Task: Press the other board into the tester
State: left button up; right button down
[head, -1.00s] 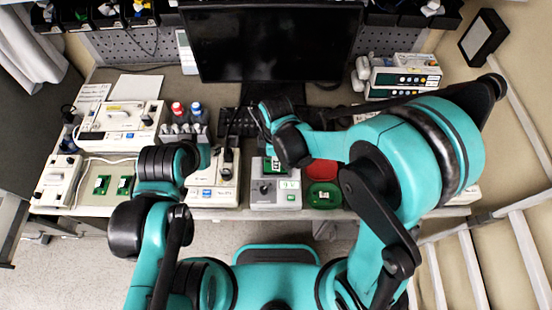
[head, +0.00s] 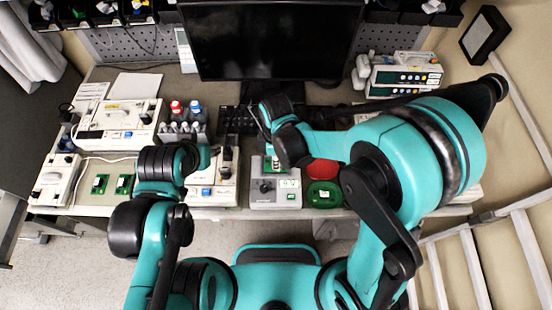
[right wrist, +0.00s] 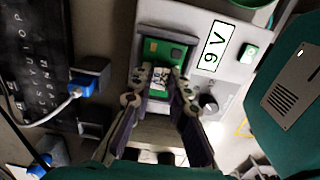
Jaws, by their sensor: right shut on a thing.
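The grey tester (head: 262,203) stands at the front middle of the table, with a "9 V" label, a knob and a green button. My right gripper (right wrist: 158,84) is shut on a small green board (right wrist: 166,52), which is at the tester's top face in the right wrist view. I cannot tell how deep the board sits. In the head view the right wrist partly covers this board (head: 270,166). Two other green boards (head: 100,184) (head: 124,184) lie at the left. My left arm is over the front left; its gripper is not clearly distinguishable.
A red dish (head: 323,170) and a green dish (head: 322,195) lie right of the tester. A beige device (head: 222,193) is close on its left. A keyboard (right wrist: 35,60) and a blue plug (right wrist: 88,82) are behind it. A monitor (head: 275,45) stands at the back.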

jog(key=shift+f, duration=0.1)
dwell(0.3)
jog(key=c, duration=1.4)
grip_release()
notch_tip(320, 180, up, 7)
jog(key=p, duration=0.5)
